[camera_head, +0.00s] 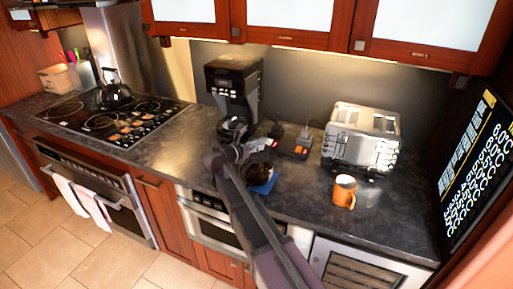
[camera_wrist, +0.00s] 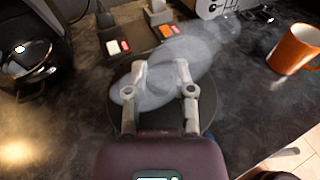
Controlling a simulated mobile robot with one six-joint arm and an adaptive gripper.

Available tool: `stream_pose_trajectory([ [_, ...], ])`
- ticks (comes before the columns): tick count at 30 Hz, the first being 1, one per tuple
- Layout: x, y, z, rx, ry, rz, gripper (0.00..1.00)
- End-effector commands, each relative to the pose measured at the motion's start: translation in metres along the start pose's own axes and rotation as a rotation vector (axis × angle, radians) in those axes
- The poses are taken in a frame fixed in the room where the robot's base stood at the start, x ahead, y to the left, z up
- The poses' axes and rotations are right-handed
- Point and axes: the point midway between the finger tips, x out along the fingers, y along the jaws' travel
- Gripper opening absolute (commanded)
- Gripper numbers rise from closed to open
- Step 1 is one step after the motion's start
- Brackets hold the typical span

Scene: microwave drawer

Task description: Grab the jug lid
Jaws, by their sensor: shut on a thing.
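My gripper (camera_wrist: 157,78) is shut on a pale, see-through grey piece (camera_wrist: 155,88), which seems to be the jug lid, between its fingertips. The piece looks smooth and rounded, and a pale see-through shape extends from it to the upper right in the wrist view. In the head view my gripper (camera_head: 238,158) is over the counter in front of the coffee maker, and the lid cannot be made out there. A dark round thing (camera_wrist: 117,108) lies below the fingers in the wrist view.
The coffee maker (camera_head: 232,80) with its carafe stands behind my gripper. A blue item (camera_head: 264,187) is close at its right. A silver toaster (camera_head: 362,135) and an orange mug (camera_head: 344,191) stand farther right on the dark counter (camera_head: 300,195). The stove (camera_head: 110,120) is left.

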Motion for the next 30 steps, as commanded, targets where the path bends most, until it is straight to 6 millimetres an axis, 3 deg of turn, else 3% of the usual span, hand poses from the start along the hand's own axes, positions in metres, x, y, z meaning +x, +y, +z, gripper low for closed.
stream_pose_trajectory([
  [16, -0.009, 0.001, 0.039, 0.000, 0.000, 0.001, 0.00],
  [30, -0.049, -0.104, 0.036, 0.000, 0.000, 0.002, 0.00],
])
